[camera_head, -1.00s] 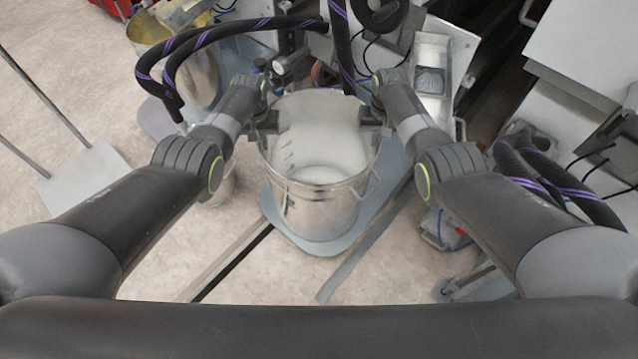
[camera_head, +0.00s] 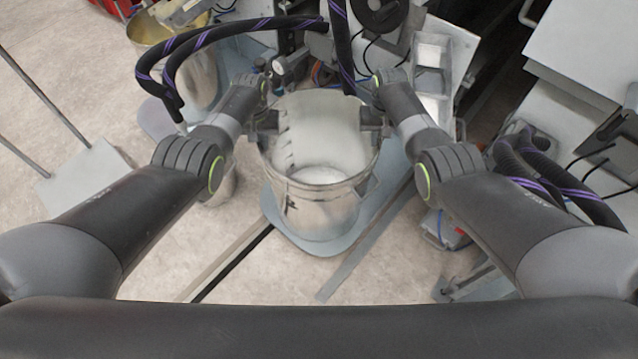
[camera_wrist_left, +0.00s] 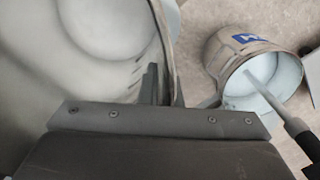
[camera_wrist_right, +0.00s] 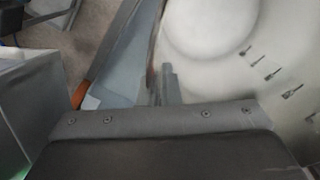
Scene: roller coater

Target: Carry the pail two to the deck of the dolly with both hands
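A large metal pail (camera_head: 315,212) with a pale inside stands upright in the middle of the head view, above or on a rounded grey-blue plate (camera_head: 285,234). My left gripper (camera_head: 266,122) is at its left rim and my right gripper (camera_head: 372,120) at its right rim. In the left wrist view the pail wall passes at the left fingers (camera_wrist_left: 164,88). In the right wrist view it passes at the right fingers (camera_wrist_right: 163,86). Both look shut on the rim. A flat grey deck with two rods, apparently the dolly (camera_head: 88,176), is at the left.
Another pail (camera_head: 188,75) with a yellowish inside stands at the back left. A smaller can (camera_wrist_left: 252,65) is left of the held pail. Machine parts and hoses crowd the back. Rails (camera_head: 225,268) lie in front. Floor is clear at the left front.

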